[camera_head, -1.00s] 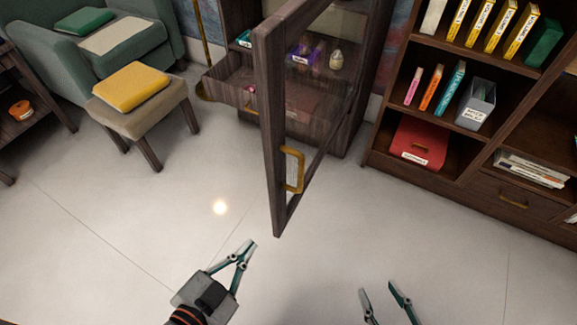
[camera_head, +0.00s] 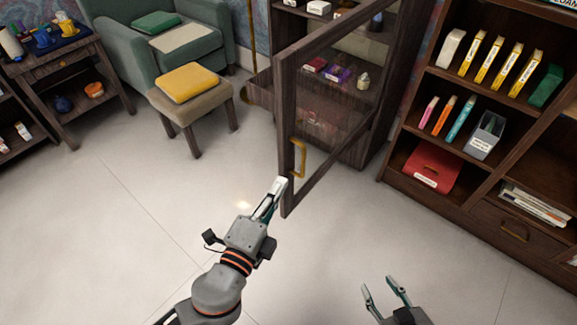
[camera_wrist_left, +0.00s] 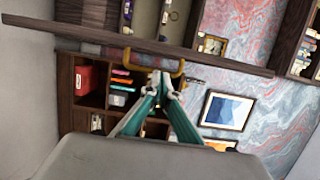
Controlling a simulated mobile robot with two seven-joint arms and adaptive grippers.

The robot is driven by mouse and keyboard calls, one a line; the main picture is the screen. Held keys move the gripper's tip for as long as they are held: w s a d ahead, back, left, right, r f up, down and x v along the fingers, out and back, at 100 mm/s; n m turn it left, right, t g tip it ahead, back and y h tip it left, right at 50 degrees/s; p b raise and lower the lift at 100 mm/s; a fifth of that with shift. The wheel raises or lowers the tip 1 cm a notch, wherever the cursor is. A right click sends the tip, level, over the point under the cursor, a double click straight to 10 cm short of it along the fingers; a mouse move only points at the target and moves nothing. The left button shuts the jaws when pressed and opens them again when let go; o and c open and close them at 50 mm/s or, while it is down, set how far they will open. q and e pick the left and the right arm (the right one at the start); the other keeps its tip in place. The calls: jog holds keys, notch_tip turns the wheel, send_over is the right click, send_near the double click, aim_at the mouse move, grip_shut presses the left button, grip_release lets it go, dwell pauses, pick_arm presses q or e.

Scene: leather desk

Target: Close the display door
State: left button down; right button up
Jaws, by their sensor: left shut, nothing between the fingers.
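The display door (camera_head: 288,150), a dark wood frame with a glass pane, stands open from the display cabinet (camera_head: 355,122) in the head view. Its brass handle (camera_head: 299,158) is on the frame near the free edge. My left gripper (camera_head: 278,186) is shut and empty, its tips close to the lower free edge of the door, just left of the handle. In the left wrist view the shut fingertips (camera_wrist_left: 160,82) point at the door frame (camera_wrist_left: 215,59) and overlap the handle (camera_wrist_left: 178,68); contact is unclear. My right gripper (camera_head: 383,285) is open and empty at the bottom, away from the door.
A bookcase (camera_head: 470,190) with books and a red box (camera_head: 432,166) stands right of the cabinet. A stool with a yellow cushion (camera_head: 187,83) and a green armchair (camera_head: 120,45) stand to the left. The floor (camera_head: 130,220) in front is clear.

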aim_at(295, 157)
pick_arm(q)
jog(key=x, duration=1)
jog(key=shift+f, duration=0.1)
